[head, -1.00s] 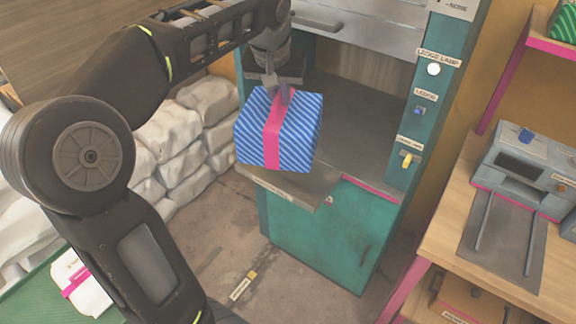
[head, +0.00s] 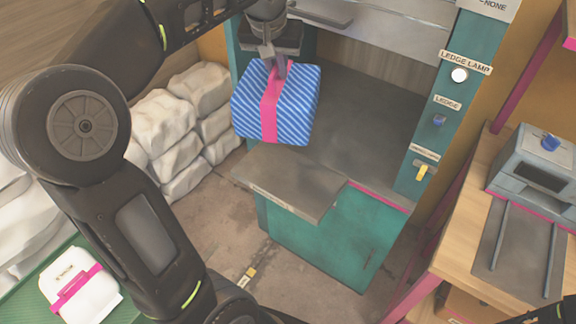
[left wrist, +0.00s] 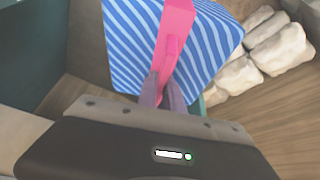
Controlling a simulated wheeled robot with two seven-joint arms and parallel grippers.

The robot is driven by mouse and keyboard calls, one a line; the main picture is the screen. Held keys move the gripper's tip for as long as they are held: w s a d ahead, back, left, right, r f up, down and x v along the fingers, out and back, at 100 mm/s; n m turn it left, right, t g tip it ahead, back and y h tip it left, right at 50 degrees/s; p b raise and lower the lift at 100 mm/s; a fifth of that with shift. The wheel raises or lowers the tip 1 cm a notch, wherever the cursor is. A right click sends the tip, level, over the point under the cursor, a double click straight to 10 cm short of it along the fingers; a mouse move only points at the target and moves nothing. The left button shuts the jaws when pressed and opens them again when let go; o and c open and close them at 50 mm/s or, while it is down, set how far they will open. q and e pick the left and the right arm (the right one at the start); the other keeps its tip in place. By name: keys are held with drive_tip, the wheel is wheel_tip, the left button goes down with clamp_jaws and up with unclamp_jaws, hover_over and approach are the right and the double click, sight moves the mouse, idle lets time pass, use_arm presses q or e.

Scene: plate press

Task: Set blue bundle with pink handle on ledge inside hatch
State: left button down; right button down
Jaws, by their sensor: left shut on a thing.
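The blue striped bundle (head: 297,108) with its pink handle (head: 271,104) hangs from my left gripper (head: 279,72) in the head view. The gripper is shut on the pink handle. In the left wrist view the bundle (left wrist: 120,45) hangs at the fingertips (left wrist: 164,92). The hatch of the teal cabinet is open, with a grey inner floor (head: 375,120). A grey ledge (head: 290,185) sticks out at its front left, below the bundle. The bundle seems to be above the ledge's back edge; the exact gap cannot be told.
A raised metal shutter (head: 390,28) is over the opening. A post on the right bears a white lamp button (head: 459,75), a blue ledge switch (head: 438,120) and a yellow switch (head: 422,172). White sacks (head: 185,130) are stacked left. A wooden bench (head: 455,240) stands right.

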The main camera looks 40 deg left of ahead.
use_arm(q)
drive_tip(key=shift+w+a+r, duration=0.15)
drive_tip(key=shift+w, duration=0.1)
drive_tip(key=shift+w+a+f+b, duration=0.15)
drive_tip(key=shift+w+f+b, duration=0.05)
drive_tip(key=shift+f+b, duration=0.2)
drive_tip(key=shift+s+d+f+b, duration=0.2)
drive_tip(key=shift+s+f+b, duration=0.05)
drive_tip(key=shift+f+b, duration=0.45)
wheel_tip(320, 180, down, 8)
drive_tip(key=b, duration=0.8)
drive_tip(key=shift+w, duration=0.1)
drive_tip(key=shift+r, duration=0.1)
wheel_tip(320, 180, down, 6)
drive_tip(key=shift+a, duration=0.1)
